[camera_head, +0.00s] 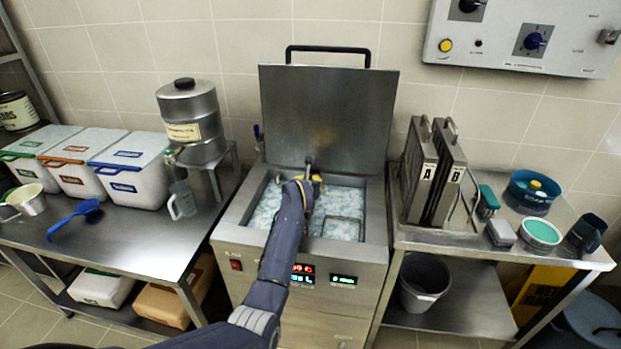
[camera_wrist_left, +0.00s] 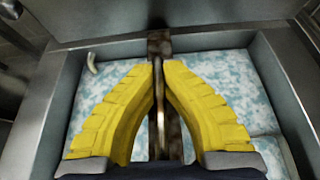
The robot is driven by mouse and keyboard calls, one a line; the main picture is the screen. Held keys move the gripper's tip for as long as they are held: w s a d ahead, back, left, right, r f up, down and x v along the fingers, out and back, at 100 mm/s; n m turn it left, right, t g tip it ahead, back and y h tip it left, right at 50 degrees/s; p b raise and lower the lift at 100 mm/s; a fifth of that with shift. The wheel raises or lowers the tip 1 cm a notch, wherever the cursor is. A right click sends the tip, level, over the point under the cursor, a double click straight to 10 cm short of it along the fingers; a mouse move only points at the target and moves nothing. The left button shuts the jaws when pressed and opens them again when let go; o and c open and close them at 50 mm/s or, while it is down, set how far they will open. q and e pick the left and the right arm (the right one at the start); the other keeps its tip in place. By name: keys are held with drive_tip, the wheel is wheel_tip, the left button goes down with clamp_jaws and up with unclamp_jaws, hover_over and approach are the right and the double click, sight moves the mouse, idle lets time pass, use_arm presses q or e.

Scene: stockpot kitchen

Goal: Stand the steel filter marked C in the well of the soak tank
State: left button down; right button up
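The soak tank (camera_head: 233,236) stands in the middle with its lid (camera_head: 325,115) raised and pale blue-white foamy liquid inside. My left gripper (camera_head: 304,185) reaches over the tank. In the left wrist view its yellow fingers (camera_wrist_left: 160,66) close around a thin metal handle (camera_wrist_left: 160,118). Below the handle runs a narrow brown-grey edge (camera_wrist_left: 173,140), apparently the steel filter seen from above, over or in the liquid. Its lettering is not visible, and my arm hides most of it in the head view. My right gripper is not in view.
Filters marked A (camera_head: 420,175) and B (camera_head: 448,182) stand on the right bench (camera_head: 430,238). A thin rectangular outline (camera_head: 342,228) shows in the liquid at the tank's front right. A steel urn (camera_head: 192,125) and white bins (camera_head: 135,170) stand on the left table.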

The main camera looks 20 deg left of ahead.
use_arm(q)
wheel_tip(320, 180, down, 8)
drive_tip(key=shift+r, duration=0.2)
idle(0.8)
drive_tip(key=shift+f, duration=0.85)
idle(1.1)
